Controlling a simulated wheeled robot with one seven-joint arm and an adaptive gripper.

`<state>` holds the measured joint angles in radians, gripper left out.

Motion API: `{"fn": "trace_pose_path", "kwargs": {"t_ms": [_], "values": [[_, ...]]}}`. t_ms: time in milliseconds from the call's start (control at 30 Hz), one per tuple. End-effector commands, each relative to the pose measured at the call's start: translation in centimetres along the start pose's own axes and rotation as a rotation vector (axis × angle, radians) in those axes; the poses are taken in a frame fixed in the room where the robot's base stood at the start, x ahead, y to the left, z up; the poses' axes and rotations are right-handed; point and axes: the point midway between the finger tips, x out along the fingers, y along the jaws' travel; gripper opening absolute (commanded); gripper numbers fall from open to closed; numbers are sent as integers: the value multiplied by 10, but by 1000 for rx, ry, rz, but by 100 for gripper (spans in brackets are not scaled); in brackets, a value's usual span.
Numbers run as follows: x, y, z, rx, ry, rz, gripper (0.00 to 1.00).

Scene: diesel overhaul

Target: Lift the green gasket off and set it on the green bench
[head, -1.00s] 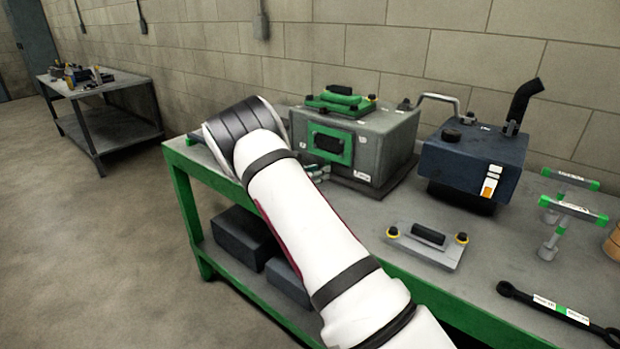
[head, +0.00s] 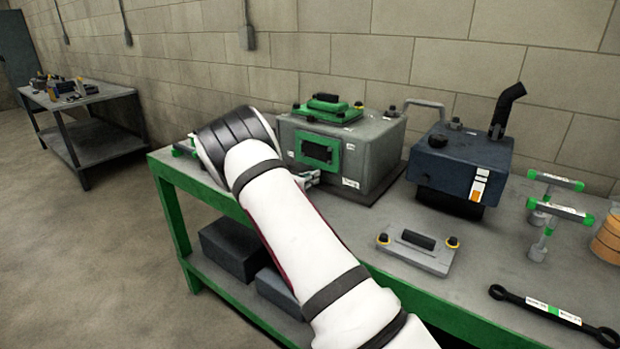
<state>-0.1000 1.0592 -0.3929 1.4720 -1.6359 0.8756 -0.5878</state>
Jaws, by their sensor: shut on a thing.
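A green gasket-like plate with a raised green grip (head: 327,103) sits on top of the grey engine block (head: 372,150). A green frame (head: 337,153) surrounds a dark centre on the block's front. A green and dark piece (head: 184,147) shows left of my wrist, above the green-edged bench's (head: 172,205) left end. I cannot tell whether it is held or resting. My gripper (head: 307,180) is mostly hidden behind my arm, with only light-grey parts showing low by the block's front. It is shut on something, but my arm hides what.
A grey plate with a black handle (head: 416,248) lies on the bench front. A dark blue unit (head: 460,165) stands right of the block. Another bench (head: 85,98) stands far left.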

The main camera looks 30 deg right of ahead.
Motion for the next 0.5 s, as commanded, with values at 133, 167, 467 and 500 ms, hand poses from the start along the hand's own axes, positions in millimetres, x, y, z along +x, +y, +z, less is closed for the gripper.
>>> {"fn": "trace_pose_path", "kwargs": {"t_ms": [133, 167, 467, 500], "values": [[-2, 0, 0, -1, 0, 1, 0], [-3, 0, -1, -1, 0, 1, 0], [-14, 0, -2, -1, 0, 0, 0], [-15, 0, -3, -1, 0, 0, 0]]}}
